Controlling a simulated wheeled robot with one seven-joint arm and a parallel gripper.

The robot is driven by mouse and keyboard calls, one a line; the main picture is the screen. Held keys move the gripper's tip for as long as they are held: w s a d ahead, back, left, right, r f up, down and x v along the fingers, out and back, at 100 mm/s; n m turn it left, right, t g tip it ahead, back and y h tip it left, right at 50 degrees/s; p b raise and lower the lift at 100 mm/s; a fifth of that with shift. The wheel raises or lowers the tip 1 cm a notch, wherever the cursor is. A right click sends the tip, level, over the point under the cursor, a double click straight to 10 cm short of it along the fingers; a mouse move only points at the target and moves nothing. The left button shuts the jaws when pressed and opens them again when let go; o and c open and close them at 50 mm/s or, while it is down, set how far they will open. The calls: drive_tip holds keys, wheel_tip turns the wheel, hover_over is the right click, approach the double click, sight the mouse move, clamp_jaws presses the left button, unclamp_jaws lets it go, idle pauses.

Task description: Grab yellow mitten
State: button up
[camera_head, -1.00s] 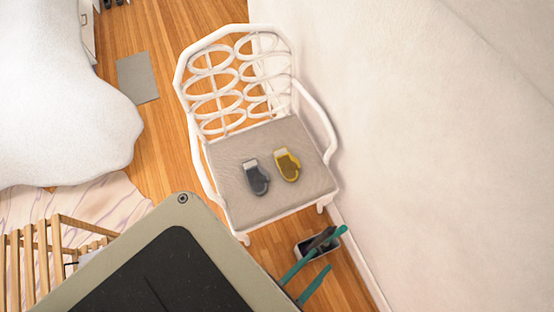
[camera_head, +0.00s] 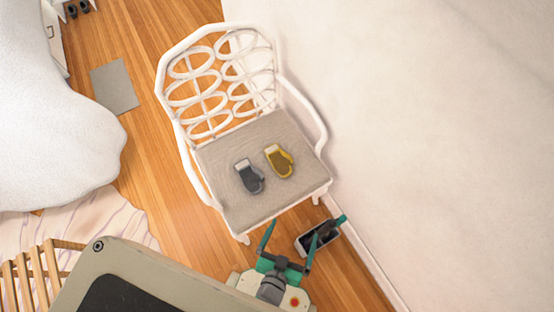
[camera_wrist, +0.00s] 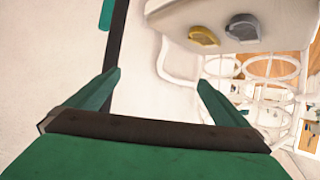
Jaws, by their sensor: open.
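The yellow mitten (camera_head: 280,162) lies on the seat cushion (camera_head: 265,200) of a white chair in the head view. A grey mitten (camera_head: 249,177) lies just left of it. In the wrist view the yellow mitten (camera_wrist: 204,36) and the grey mitten (camera_wrist: 243,27) show at the upper right. My gripper (camera_head: 287,240) is in front of the chair's front edge, below the mittens in the head view. Its two green fingers (camera_wrist: 155,95) stand wide apart with nothing between them. It is clear of both mittens.
The white chair (camera_head: 194,82) has a looped back and curved armrests beside the seat. A pale wall (camera_head: 430,130) runs along the right. A dark box (camera_head: 318,238) stands on the floor near my gripper. A white furry object (camera_head: 50,140) and a grey mat (camera_head: 114,86) are at left.

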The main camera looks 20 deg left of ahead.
drive_tip(key=w+a+f+g+y, duration=0.1)
drive_tip(key=w+a+f, duration=0.1)
drive_tip(key=w+f, duration=0.45)
drive_tip(key=n+g+y, duration=0.2)
drive_tip(key=n+y, duration=0.2)
drive_tip(key=n, duration=0.1)
approach(281, 159)
drive_tip(key=s+d, duration=0.1)
drive_tip(key=s, duration=0.1)
drive_tip(key=s+d+f, duration=0.1)
drive_tip(key=s, duration=0.1)
drive_tip(key=s+d, duration=0.1)
drive_tip(key=s, duration=0.1)
drive_tip(key=shift+s+d+f, duration=0.3)
drive_tip(key=shift+s, duration=0.1)
drive_tip(key=w+n+y, duration=0.1)
drive_tip(key=w, duration=0.1)
drive_tip(key=w+a+n+y, duration=0.1)
drive_tip(key=w, duration=0.2)
drive_tip(key=w+a+y, duration=0.1)
drive_tip(key=w, duration=0.2)
drive_tip(key=shift+a+n+g, duration=0.1)
drive_tip(key=shift+n+g, duration=0.2)
drive_tip(key=shift+n, duration=0.1)
drive_tip(key=shift+x, duration=3.6)
drive_tip(key=shift+r, duration=0.1)
drive_tip(key=c, duration=1.1)
